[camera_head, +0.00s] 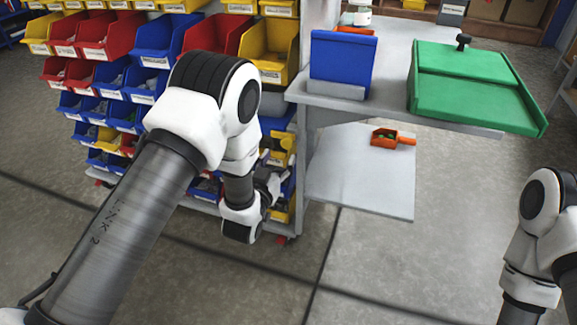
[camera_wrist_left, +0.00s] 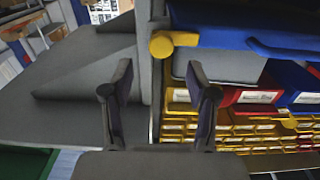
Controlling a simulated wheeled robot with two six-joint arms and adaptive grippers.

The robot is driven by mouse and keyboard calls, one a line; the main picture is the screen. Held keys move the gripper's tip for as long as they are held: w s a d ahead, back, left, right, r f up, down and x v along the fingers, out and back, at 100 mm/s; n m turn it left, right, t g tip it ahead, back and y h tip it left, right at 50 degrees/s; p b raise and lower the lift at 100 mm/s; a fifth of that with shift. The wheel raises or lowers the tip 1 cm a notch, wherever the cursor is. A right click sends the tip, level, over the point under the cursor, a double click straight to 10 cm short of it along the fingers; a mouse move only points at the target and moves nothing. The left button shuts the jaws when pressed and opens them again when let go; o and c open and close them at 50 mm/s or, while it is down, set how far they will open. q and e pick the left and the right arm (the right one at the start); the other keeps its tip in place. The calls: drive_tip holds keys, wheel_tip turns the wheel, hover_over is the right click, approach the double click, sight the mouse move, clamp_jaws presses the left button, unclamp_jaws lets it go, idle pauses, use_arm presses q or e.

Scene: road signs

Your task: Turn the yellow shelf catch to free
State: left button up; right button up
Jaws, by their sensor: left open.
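The yellow shelf catch (camera_wrist_left: 162,44) shows in the left wrist view, at the upper middle. It has a round yellow knob on a grey post, with a short yellow lever reaching to the right. My left gripper (camera_wrist_left: 160,92) is open, and its two dark fingers stand apart below the catch in that picture. Nothing is between the fingers, and they look clear of the catch. In the head view my left gripper (camera_head: 268,186) is beside the shelf rack, partly hidden by its own wrist. I cannot make out the catch there. My right gripper is out of view.
Racks of coloured bins (camera_head: 150,55) stand behind my left arm. A grey upper shelf (camera_head: 395,112) bears a blue bin (camera_head: 342,62) and a green tray (camera_head: 475,92). An orange scoop (camera_head: 385,138) lies on the lower grey board (camera_head: 350,185). The floor in front is clear.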

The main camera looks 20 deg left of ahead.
sight(286, 144)
use_arm(q)
drive_tip(key=w+b, duration=0.1)
drive_tip(key=w, duration=0.6)
drive_tip(key=shift+w+d+r, duration=0.1)
drive_tip(key=shift+w, duration=0.25)
drive_tip(key=shift+s, duration=0.1)
clamp_jaws()
